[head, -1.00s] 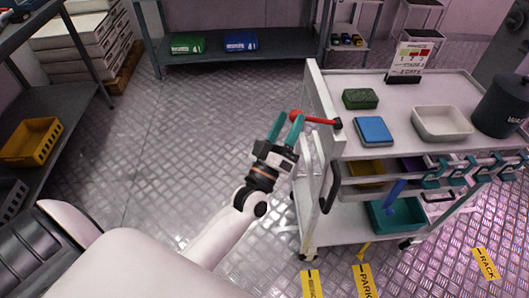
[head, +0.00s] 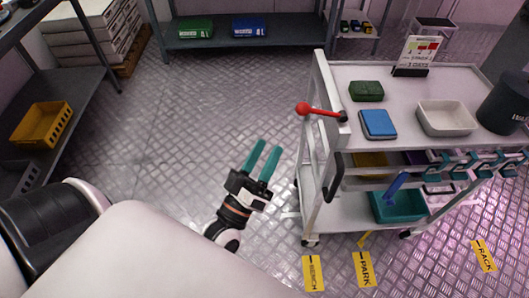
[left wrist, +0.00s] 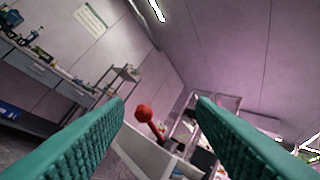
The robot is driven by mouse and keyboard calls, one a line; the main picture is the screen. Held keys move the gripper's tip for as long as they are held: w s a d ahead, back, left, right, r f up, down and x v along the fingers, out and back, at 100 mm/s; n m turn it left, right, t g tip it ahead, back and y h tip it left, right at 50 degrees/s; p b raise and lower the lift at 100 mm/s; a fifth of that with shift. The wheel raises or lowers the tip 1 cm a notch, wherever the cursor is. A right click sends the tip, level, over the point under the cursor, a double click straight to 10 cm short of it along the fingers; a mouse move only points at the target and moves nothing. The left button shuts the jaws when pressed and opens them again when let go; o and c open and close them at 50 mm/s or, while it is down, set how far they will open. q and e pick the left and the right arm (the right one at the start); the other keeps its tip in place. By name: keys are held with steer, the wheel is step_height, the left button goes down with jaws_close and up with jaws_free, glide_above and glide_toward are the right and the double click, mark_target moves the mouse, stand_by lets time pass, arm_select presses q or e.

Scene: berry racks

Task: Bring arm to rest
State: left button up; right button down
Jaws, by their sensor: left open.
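My left gripper (head: 262,163) is open and empty, with its two teal fingers apart. It hangs over the bare floor to the left of the white cart (head: 322,85). In the left wrist view its fingers (left wrist: 160,135) frame the red-knobbed lever (left wrist: 145,114), which stands farther off, between them in the picture. The lever also shows in the head view (head: 318,111), fixed at the cart's left end and pointing left. My gripper is apart from both lever and cart. My right gripper is not in view.
A shelf with a yellow crate (head: 42,123) stands left. Floor between is clear.

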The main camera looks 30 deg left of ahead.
arm_select(q)
step_height(320, 180, down, 20)
steer(key=w+d+m+g+h+p, duration=0.2)
steer(key=m+g, duration=0.2)
steer(key=g, duration=0.3)
steer(key=s+a+f+m+g, duration=0.1)
steer(key=s+f+g, duration=0.25)
steer(key=f, duration=0.55)
steer(key=s+f+m+g, duration=0.2)
steer(key=s+f+g, duration=0.15)
steer(key=f, duration=0.55)
steer(key=s+a+f+g+p, duration=0.1)
steer(key=s+f+g, duration=0.2)
steer(key=s+f, duration=0.2)
steer(key=s+a+f+m+g+y, duration=0.1)
steer(key=s+f+g, duration=0.2)
steer(key=s, duration=0.9)
steer(key=s+a+f+m+g+y+p, duration=0.1)
steer(key=s+f+g, duration=0.2)
steer(key=s+f, duration=0.4)
steer(key=shift+s+a+f+p, duration=0.25)
steer(key=shift+s+a+p, duration=0.1)
steer(key=shift+s, duration=0.3)
